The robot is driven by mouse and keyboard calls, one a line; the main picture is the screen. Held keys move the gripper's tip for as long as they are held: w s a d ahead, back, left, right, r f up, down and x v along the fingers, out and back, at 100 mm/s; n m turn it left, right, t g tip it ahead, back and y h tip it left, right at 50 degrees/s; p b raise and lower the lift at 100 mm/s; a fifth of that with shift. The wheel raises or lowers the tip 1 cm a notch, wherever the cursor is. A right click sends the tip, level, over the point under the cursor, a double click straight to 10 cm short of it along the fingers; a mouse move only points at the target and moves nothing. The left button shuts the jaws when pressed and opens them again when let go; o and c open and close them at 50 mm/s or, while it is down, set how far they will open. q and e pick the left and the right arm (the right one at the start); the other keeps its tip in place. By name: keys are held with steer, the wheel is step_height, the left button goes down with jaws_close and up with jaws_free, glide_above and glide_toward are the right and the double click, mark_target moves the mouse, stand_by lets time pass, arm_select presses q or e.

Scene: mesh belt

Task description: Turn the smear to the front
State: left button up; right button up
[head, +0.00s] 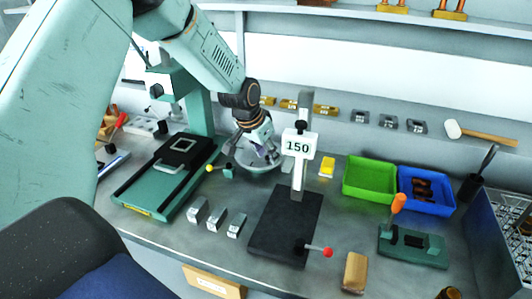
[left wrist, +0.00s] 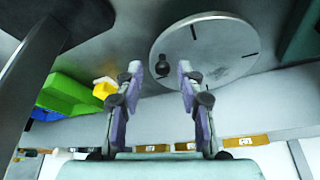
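A grey round plate (left wrist: 225,40) with dark radial marks fills the upper middle of the left wrist view. In the head view the plate (head: 258,170) is partly hidden behind my left gripper (head: 268,153). In the left wrist view my left gripper (left wrist: 160,74) has its fingers apart, empty between them, close to the plate's edge near the knob-like piece. My right gripper is not in view.
A teal slide unit (head: 165,180) is at left. Grey blocks (head: 215,220) stand in front. Green bin (head: 370,182) and blue bin (head: 425,205) lie right, behind an orange-handled clamp (head: 412,245).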

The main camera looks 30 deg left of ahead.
arm_select(q)
steer(key=shift+w+a+f, duration=0.1)
steer(key=shift+a+f, duration=0.1)
steer(key=shift+a, duration=0.05)
steer(key=c, duration=0.5)
steer(key=shift+d, duration=0.1)
jaws_close()
